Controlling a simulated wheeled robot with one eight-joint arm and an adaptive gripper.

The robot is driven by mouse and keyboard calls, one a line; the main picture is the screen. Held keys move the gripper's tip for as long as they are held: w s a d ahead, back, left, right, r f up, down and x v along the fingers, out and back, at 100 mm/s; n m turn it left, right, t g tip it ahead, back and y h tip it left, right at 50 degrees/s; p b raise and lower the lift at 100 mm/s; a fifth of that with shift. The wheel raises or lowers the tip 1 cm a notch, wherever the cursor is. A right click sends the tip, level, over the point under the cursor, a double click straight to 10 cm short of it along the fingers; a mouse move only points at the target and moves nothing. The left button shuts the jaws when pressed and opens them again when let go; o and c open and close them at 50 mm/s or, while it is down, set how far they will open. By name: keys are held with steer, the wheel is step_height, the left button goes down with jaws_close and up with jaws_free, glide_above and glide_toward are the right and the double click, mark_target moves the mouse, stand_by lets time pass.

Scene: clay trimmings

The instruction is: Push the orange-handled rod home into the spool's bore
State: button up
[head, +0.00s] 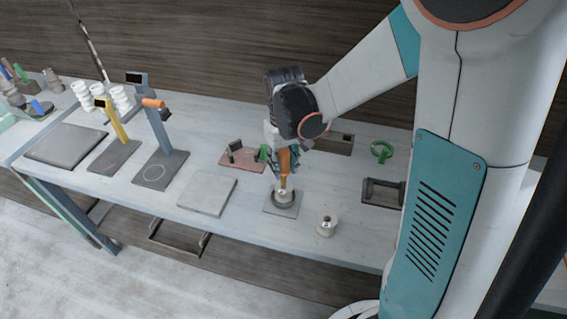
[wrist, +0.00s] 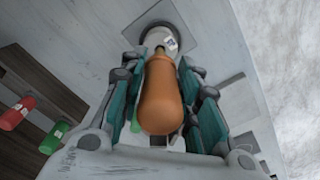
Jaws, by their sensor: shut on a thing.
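The orange-handled rod (head: 284,162) is upright in my gripper (head: 283,158), which is shut on its orange handle. In the wrist view the orange handle (wrist: 162,97) lies between the teal fingers of my gripper (wrist: 163,100). A pale spool (head: 284,194) stands on a grey square plate (head: 270,208) below the handle. A yellowish lower part of the rod runs down to the spool's top. The spool (wrist: 153,37) also shows beyond the handle in the wrist view. The bore is hidden, so I cannot tell how deep the rod is.
A second pale spool (head: 326,225) with a dark hole stands to the right, near the table's front edge. A flat grey slab (head: 207,194) lies to the left. A green ring-shaped thing (head: 381,150) and a dark holder (head: 382,192) are at right.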

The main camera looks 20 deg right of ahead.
mark_target(283, 178)
steer(key=shift+f+b, duration=2.9)
steer(key=shift+f, duration=0.05)
stand_by(5.1)
